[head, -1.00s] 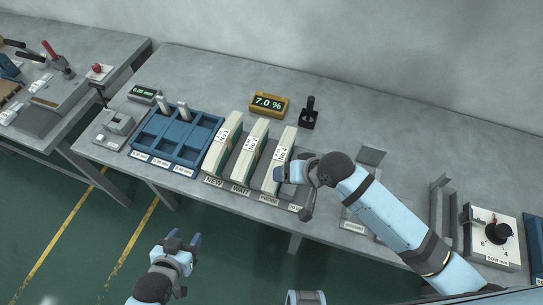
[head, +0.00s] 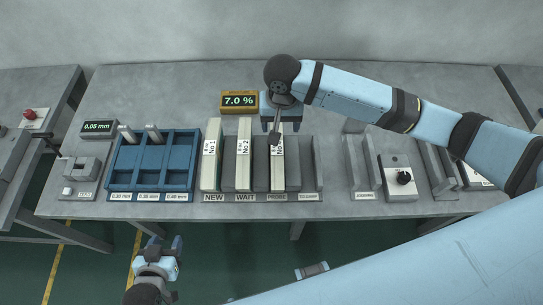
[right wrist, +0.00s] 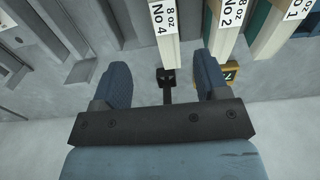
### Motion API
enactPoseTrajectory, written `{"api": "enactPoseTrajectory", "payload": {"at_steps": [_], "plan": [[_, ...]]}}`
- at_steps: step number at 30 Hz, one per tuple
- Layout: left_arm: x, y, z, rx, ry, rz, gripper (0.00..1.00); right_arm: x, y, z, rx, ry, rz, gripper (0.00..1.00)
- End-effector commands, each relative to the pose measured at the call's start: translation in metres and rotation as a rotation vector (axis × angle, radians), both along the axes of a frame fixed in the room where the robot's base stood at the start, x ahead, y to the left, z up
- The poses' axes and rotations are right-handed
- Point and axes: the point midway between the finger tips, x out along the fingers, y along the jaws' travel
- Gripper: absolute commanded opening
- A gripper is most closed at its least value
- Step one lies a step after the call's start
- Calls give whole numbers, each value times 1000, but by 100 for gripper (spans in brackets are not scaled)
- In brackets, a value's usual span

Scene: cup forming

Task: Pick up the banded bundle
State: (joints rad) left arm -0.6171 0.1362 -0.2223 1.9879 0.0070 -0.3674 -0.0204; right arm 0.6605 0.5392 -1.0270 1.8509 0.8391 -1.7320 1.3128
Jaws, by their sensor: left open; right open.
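Three tall pale card bundles with white labels stand in the rack: No 1 (head: 212,165) over NEW, No 2 (head: 243,165) over WAIT, and a third (head: 277,175) over PROBE. The right wrist view shows the third is No 4 (right wrist: 164,42). I cannot tell a separate band from the labels. My right gripper (head: 280,117) is over the far end of No 4 and hides part of it. In the right wrist view its fingers (right wrist: 163,82) are apart, with nothing held between them. My left gripper (head: 165,245) is open and empty in front of the table.
A blue compartment tray (head: 153,185) stands left of the rack. A yellow 7.0 % display (head: 239,101) is behind the bundles. A black stand (right wrist: 167,76) shows beyond No 4.

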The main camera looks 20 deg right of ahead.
Motion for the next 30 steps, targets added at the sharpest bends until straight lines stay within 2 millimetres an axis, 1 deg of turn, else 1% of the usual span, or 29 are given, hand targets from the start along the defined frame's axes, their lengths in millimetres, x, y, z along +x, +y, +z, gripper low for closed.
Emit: {"api": "enactPoseTrajectory", "payload": {"at_steps": [2, 9, 12, 20, 24, 27, 30], "plan": [[0, -1, 1, -1, 0, 0, 52, -1, 0, -11, -2, 4, -2, 68], [-2, -3, 4, -5, 3, 0, 52, -1, 0, -58, -2, 3, -2, 68], [-2, -2, 5, -5, 2, 1, 52, 0, 0, -72, -1, 1, -1, 68], [-2, 0, 8, -2, 3, 4, 52, -1, 4, -91, 1, 1, 1, 68], [-2, 1, 14, 0, 1, 5, 52, 0, 9, -112, 0, 1, 0, 68], [-2, 1, 14, 0, 0, 6, 52, 0, 9, -126, 0, 0, 1, 68], [-2, 2, 14, 2, 0, 6, 52, 0, 9, -133, 1, -1, 0, 68]]}}
